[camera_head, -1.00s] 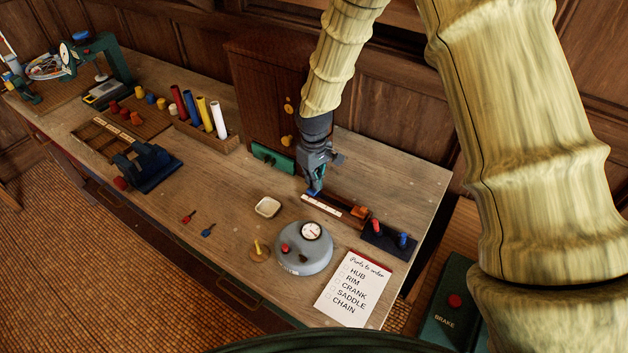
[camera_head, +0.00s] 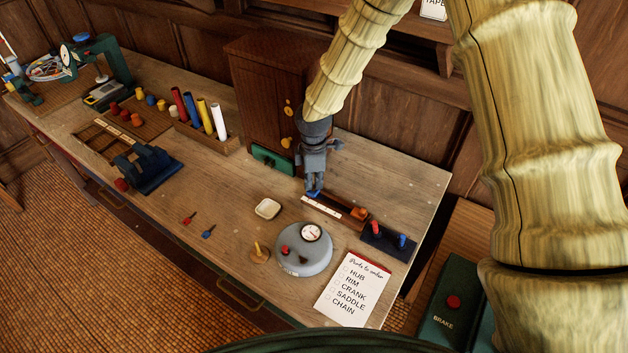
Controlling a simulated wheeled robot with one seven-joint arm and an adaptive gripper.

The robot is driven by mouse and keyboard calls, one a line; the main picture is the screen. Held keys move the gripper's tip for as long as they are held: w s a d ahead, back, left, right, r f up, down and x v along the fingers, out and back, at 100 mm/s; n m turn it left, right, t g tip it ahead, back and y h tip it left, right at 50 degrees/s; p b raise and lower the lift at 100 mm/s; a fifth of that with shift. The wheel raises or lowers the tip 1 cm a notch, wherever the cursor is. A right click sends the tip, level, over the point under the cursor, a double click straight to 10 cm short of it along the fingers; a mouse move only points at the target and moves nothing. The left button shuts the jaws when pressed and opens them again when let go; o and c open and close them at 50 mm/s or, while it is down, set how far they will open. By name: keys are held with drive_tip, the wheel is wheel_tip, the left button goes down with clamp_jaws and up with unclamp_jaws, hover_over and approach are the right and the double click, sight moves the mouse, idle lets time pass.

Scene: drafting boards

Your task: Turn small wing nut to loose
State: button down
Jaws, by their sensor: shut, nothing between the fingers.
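I cannot pick out the small wing nut for certain at this size. My gripper (camera_head: 313,190) points down, shut, at the left end of a dark slide with a white scale strip (camera_head: 322,206). A small blue patch shows at its fingertips; I cannot tell whether it is a fingertip or a part beneath. An orange block (camera_head: 359,213) sits at the right end of the slide. To its right, a dark blue plate (camera_head: 384,249) carries a red knob (camera_head: 376,228) and a blue knob (camera_head: 402,241). The gripper hides what lies directly behind it.
A grey round device with a dial (camera_head: 303,262) and a paper list (camera_head: 350,290) stand in front. A white dish (camera_head: 267,209) is to the left. A brown cabinet (camera_head: 262,100) with a green-fronted box (camera_head: 272,161) stands close behind the gripper. Bare tabletop lies left of the dish.

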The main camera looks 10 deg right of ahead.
drive_tip(key=shift+s+f+n, duration=0.4)
drive_tip(key=shift+n, duration=0.6)
drive_tip(key=c, duration=1.4)
unclamp_jaws()
drive_tip(key=shift+o, duration=1.4)
drive_tip(key=shift+w+a, duration=0.1)
drive_tip(key=shift+w, duration=0.25)
wheel_tip(320, 180, up, 12)
